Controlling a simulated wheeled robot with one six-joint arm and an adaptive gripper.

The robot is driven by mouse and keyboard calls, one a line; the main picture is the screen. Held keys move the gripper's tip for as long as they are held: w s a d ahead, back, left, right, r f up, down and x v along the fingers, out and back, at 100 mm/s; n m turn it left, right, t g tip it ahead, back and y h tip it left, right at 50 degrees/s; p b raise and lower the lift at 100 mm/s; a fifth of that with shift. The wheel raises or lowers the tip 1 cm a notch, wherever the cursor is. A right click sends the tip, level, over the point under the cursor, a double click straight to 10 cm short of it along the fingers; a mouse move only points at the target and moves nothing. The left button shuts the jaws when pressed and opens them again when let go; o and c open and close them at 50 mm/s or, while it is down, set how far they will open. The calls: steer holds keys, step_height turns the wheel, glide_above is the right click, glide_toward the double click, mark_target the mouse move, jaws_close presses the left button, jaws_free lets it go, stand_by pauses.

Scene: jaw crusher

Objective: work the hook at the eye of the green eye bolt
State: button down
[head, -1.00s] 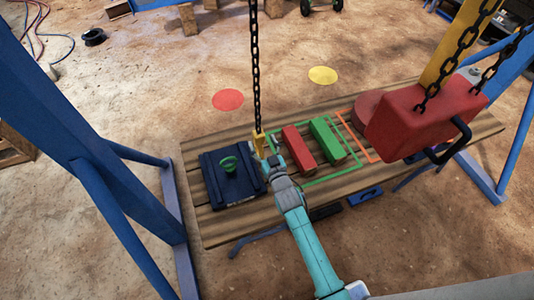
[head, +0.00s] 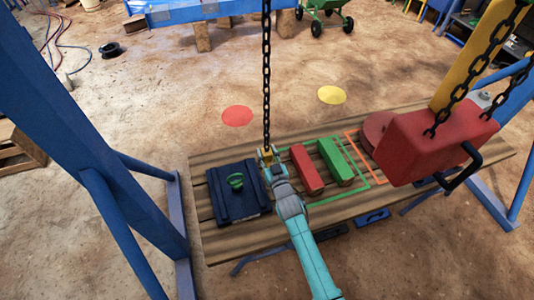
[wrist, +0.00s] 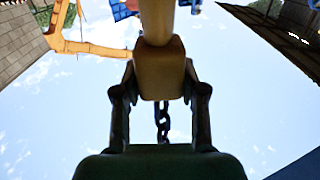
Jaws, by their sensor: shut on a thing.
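The green eye bolt (head: 236,181) stands upright on a dark blue plate (head: 222,207) at the left end of the plank table. My gripper (head: 268,160) is shut on the hook's body. In the wrist view, the two fingers of my gripper (wrist: 160,95) close on both sides of the yellow hook body (wrist: 162,70), with chain (wrist: 162,122) behind. The hook's tip and the eye bolt cannot be made out there.
A red block (head: 307,169) and a green block (head: 335,162) lie right of my gripper. A large red block (head: 437,140) hangs on chains at right. Blue frame legs (head: 95,140) stand at left. The floor behind the table is mostly clear.

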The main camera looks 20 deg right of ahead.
steer(key=shift+s, duration=0.15)
steer(key=s+r, duration=0.1)
steer(key=s, duration=0.9)
steer(key=shift+r, duration=0.35)
stand_by(0.9)
